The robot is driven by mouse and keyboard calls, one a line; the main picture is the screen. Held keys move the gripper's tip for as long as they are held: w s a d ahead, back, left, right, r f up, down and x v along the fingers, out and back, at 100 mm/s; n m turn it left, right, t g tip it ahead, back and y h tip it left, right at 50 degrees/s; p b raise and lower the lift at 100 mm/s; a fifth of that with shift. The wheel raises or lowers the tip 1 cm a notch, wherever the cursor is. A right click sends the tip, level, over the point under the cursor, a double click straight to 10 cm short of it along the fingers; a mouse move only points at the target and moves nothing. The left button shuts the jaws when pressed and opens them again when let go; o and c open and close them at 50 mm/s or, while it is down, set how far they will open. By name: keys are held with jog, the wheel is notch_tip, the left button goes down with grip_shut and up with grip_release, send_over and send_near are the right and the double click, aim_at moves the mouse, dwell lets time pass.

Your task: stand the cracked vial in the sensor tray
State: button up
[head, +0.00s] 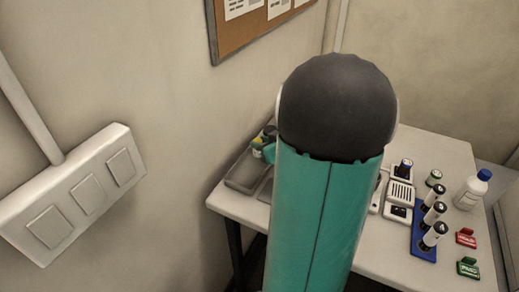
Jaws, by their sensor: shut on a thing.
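My own teal arm with its dark rounded joint fills the middle of the head view and hides much of the table. My gripper and anything in it are hidden behind the arm. A vial with a blue top (404,168) stands at the white units, and one with a green top (434,178) stands apart. I cannot tell which vial is cracked. A grey tray (243,181) shows at the table's left end; I cannot tell whether it is the sensor tray.
A white unit with a slotted face (400,193) is just right of my arm. A white bottle with a blue cap (470,191), a red item (466,238) and a green item (468,268) are at the right. Small yellow and teal shapes show beside the tray. A wall switch box (80,195) is left.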

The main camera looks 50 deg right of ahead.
jog(key=shift+w+f, duration=0.15)
jog(key=shift+f, duration=1.5)
jog(key=shift+f, duration=0.1)
jog(key=o, duration=1)
jog(key=shift+c, duration=0.2)
